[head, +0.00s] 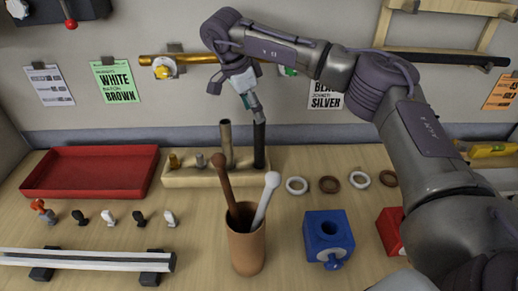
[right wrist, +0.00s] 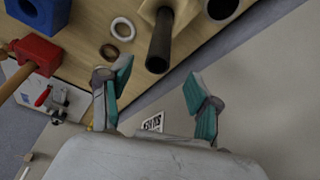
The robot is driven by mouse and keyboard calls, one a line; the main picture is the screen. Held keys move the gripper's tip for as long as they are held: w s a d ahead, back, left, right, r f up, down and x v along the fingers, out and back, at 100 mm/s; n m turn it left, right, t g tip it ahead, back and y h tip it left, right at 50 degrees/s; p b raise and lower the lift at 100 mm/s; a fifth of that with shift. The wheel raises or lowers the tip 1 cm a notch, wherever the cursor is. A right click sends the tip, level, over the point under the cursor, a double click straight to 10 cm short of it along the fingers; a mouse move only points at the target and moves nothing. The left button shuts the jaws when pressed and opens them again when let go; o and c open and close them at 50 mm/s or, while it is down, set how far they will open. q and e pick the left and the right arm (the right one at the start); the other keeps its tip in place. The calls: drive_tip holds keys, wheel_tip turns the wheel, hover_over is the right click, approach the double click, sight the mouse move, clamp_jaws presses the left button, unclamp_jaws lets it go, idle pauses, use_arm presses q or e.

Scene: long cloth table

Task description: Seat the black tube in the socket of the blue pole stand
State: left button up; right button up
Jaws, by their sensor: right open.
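The black tube (head: 260,146) stands upright at the right end of a pale wooden rack (head: 200,177). My left gripper is out of view.
A tan cup (head: 245,249) with a brown and a white stick stands before the rack. Several rings (head: 329,184) lie to the right. A red stand (head: 389,231) is right of the blue one, partly behind my arm. A red tray (head: 90,172) is at left.

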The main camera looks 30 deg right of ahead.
sight(262, 135)
drive_tip(key=p+x, duration=0.2)
drive_tip(key=x, duration=0.7)
drive_tip(key=shift+s+a+f+p, duration=0.1)
drive_tip(key=shift+s+f+p, duration=0.05)
drive_tip(key=shift+p, duration=0.15)
drive_tip(key=shift+f, duration=0.2)
clamp_jaws()
